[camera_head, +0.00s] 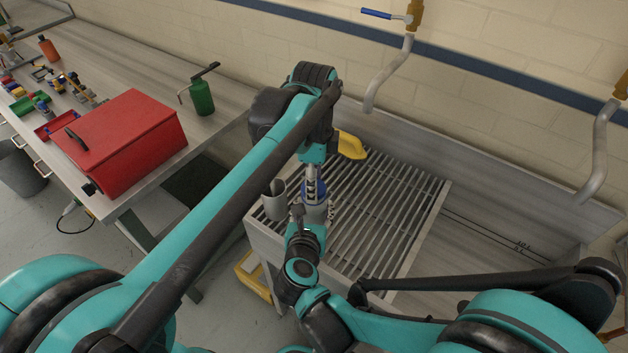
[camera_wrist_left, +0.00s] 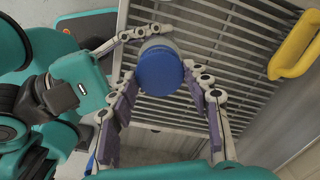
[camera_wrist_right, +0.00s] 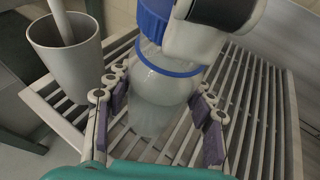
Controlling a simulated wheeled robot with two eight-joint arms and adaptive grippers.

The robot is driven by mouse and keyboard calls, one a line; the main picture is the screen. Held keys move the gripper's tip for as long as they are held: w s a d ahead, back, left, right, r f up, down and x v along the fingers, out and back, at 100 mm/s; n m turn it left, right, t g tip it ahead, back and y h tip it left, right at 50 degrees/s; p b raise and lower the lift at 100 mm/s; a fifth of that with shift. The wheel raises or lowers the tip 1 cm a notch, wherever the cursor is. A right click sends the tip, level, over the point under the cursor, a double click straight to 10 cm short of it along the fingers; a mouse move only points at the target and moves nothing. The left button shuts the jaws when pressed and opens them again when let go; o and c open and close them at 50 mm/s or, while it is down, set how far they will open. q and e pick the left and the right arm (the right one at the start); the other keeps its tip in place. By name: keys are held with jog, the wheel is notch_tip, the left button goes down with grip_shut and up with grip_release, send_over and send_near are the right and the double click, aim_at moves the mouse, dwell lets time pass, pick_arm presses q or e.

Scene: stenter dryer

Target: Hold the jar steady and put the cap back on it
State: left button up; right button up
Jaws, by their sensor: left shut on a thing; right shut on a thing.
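The clear jar (camera_wrist_right: 155,92) has a blue ring around its neck and stands upright over the slatted rack. My right gripper (camera_wrist_right: 165,95) has its fingers on both sides of the jar body and is shut on it. The blue cap (camera_wrist_left: 160,72) is at the top of the jar, seen from above between the fingertips of my left gripper (camera_wrist_left: 160,80), which is shut on it. The cap also shows at the top of the right wrist view (camera_wrist_right: 152,20), beside a pale left finger part. Whether the cap sits fully on the neck is hidden.
A grey cup (camera_wrist_right: 72,75) with a rod in it stands left of the jar. The slatted rack (camera_head: 385,220) has free room to the right. A yellow object (camera_head: 351,145) lies at its back. A red toolbox (camera_head: 125,140) and a green bottle (camera_head: 201,97) are on the left bench.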

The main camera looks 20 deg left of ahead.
pick_arm(q)
jog(key=shift+f, duration=0.55)
jog(key=m, duration=0.7)
jog(key=shift+m, duration=0.4)
jog(key=m, duration=0.8)
jog(key=o, duration=0.7)
